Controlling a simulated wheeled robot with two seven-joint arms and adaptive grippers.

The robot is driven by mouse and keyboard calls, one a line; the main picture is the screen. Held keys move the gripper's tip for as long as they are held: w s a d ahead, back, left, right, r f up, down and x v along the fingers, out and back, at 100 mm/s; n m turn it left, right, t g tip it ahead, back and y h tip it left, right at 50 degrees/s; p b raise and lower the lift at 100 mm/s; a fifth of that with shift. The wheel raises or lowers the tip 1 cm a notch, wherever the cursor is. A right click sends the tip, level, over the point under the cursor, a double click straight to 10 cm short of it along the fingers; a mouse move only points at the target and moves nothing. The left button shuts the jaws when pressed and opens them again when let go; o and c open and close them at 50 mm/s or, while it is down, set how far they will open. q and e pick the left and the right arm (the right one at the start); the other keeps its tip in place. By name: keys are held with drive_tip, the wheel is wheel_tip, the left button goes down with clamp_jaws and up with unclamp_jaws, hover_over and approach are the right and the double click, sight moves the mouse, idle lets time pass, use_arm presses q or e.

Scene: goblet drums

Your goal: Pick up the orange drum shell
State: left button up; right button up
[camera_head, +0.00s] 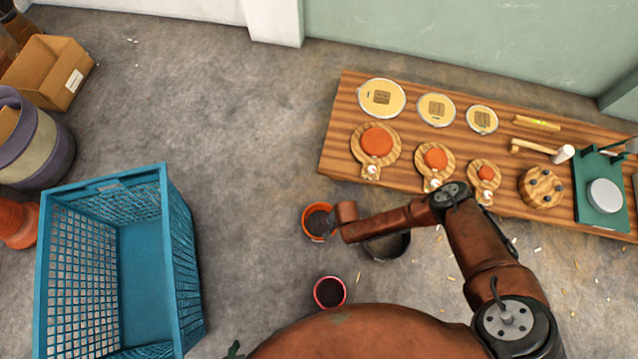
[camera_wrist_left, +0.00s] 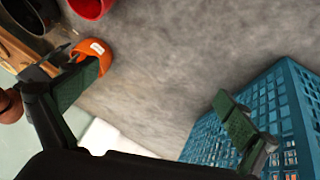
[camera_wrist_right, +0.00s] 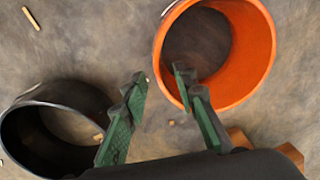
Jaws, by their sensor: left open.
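The orange drum shell (camera_head: 307,222) stands open end up on the floor. It also shows in the right wrist view (camera_wrist_right: 262,45) and at the upper left of the left wrist view (camera_wrist_left: 98,47). My right gripper (camera_wrist_right: 158,78) is open above it; in the right wrist view one finger overlaps the inside of the shell and the other lies outside its near rim. My left gripper (camera_wrist_left: 158,86) is open and empty between shell and crate; only a green tip shows in the head view.
A black shell (camera_wrist_right: 20,137) stands close beside the orange one, and a red shell (camera_head: 330,292) stands nearer me. A blue crate (camera_head: 178,250) is at left. A wooden bench (camera_head: 335,150) with drum parts and tools runs along the back right. Small chips litter the floor.

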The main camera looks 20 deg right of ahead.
wheel_tip(320, 180, down, 3)
drive_tip(key=shift+a+r+b, duration=0.1)
drive_tip(key=shift+r+b, duration=0.05)
drive_tip(key=shift+b, duration=0.6)
drive_tip(key=shift+w, duration=0.15)
use_arm(q)
drive_tip(key=f, duration=0.1)
drive_tip(key=a+f+t, duration=0.1)
drive_tip(key=f, duration=0.1)
drive_tip(key=shift+w+f, duration=0.1)
drive_tip(key=shift+f, duration=0.15)
use_arm(e)
drive_tip(key=shift+c, duration=0.2)
clamp_jaws()
